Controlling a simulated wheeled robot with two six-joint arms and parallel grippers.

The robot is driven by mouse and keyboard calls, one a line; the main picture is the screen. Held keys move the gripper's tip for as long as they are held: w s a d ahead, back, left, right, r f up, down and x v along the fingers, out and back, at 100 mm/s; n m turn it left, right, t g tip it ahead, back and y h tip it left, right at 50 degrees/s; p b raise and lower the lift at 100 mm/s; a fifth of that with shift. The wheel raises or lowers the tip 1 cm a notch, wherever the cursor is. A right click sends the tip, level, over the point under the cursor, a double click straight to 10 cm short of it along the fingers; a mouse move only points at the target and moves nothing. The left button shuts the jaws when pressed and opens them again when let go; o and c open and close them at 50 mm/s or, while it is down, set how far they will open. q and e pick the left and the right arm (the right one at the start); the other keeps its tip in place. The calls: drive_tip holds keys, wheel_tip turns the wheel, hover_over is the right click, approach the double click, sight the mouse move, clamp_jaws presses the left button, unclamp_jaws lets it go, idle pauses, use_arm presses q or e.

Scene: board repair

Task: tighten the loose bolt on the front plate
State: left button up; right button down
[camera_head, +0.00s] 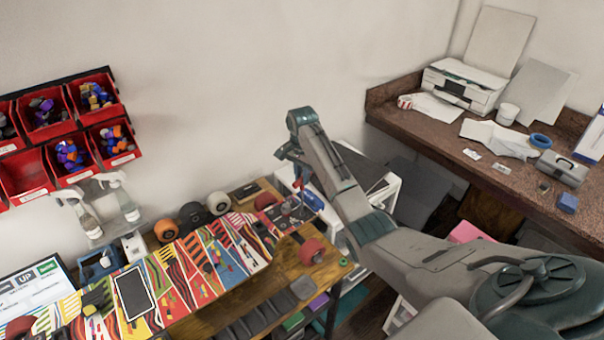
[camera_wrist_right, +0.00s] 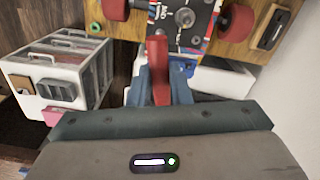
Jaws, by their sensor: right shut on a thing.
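The skateboard (camera_head: 200,262) lies on the wooden workbench with its bright striped graphic facing up. Its front plate (camera_head: 290,213) is a dark metal piece between two red wheels at the board's right end. In the right wrist view the plate (camera_wrist_right: 190,32) shows at the top, with a round silver part on it. I cannot tell which bolt is loose. My right gripper (camera_head: 292,158) is above and behind the plate in the head view. In the wrist view it (camera_wrist_right: 158,82) is shut on a red tool handle (camera_wrist_right: 158,55). The tool's tip is hidden. My left gripper is out of view.
Red bins (camera_head: 108,143) with small parts hang on the left wall. Loose wheels (camera_head: 192,214) stand behind the board. A white drawer unit (camera_wrist_right: 62,75) stands beside the bench. A counter (camera_head: 440,130) at the right holds a printer (camera_head: 464,86).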

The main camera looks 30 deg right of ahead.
idle(0.4)
drive_tip(key=m, duration=0.4)
drive_tip(key=shift+m, duration=2.1)
drive_tip(key=m, duration=0.2)
drive_tip(key=shift+m, duration=0.3)
drive_tip(key=shift+r, duration=2.45)
drive_tip(key=shift+w, duration=0.1)
